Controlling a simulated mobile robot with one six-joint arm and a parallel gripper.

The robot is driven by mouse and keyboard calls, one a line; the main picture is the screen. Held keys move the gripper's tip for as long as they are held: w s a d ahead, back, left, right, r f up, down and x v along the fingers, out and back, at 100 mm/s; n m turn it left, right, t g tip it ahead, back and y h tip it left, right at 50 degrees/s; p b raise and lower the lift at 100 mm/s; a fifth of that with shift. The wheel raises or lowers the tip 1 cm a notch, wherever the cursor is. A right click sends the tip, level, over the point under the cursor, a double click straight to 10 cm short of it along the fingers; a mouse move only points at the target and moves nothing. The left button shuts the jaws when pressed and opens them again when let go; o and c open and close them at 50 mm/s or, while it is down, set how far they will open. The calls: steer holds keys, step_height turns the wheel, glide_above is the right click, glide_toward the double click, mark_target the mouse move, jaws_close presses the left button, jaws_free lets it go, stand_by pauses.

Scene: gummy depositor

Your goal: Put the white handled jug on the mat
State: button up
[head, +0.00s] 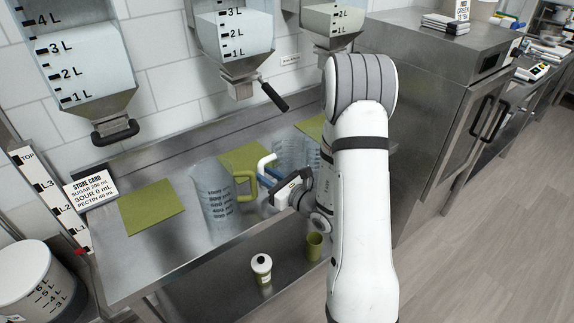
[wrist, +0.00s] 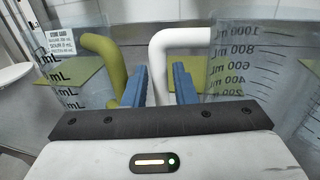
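The white handled jug (head: 295,152) is a clear measuring jug standing upright on the steel counter, partly hidden behind my arm. It fills the right of the wrist view (wrist: 262,75), with its white handle (wrist: 158,70) on its left side. My gripper (head: 268,184) is at this handle. Its two blue fingers (wrist: 160,86) stand apart on either side of the handle's upright part; I cannot tell whether they press on it. Olive mats lie on the counter: one at the left (head: 152,206), one in the middle (head: 243,156), one partly hidden at the right (head: 311,127).
A clear jug with an olive handle (head: 213,192) stands close left of my gripper; its handle (wrist: 118,75) is just outside the left finger. Hoppers with spouts hang above the counter. A store card (head: 88,190) stands at the left. The left mat is bare.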

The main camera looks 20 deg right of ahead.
steer(key=shift+x, duration=1.35)
steer(key=shift+c, duration=0.5)
jaws_close()
